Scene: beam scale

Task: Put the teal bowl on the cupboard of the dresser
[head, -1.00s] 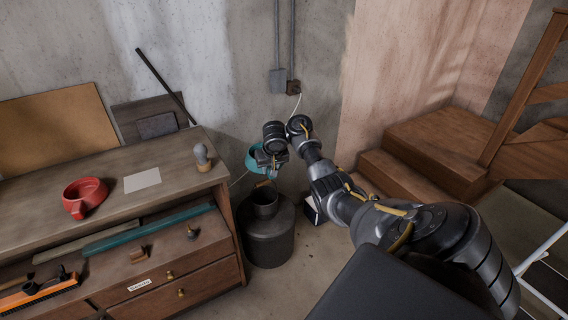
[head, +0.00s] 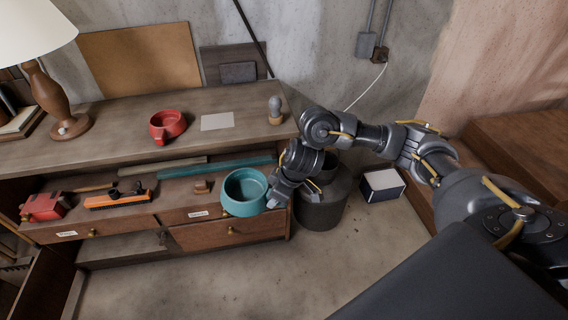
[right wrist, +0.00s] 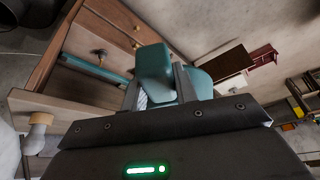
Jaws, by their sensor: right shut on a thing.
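The teal bowl (head: 245,208) is held in the air in front of the right drawers of the wooden dresser (head: 110,135), its opening facing up. My right gripper (head: 274,198) reaches it from the right and is shut on its side. In the right wrist view a teal block-shaped part of the bowl (right wrist: 154,72) sits between the fingers, with more teal behind it. The dresser has a top, an open shelf level, drawers and an open space (head: 125,248) below the left drawer. My left gripper is not in view.
On the dresser top are a red bowl (head: 166,121), a paper sheet (head: 217,121), a small grey-topped object (head: 275,108) and a lamp (head: 52,98). The shelf holds a red box (head: 45,206) and an orange plane (head: 119,196). A dark can (head: 322,208) stands right of the dresser.

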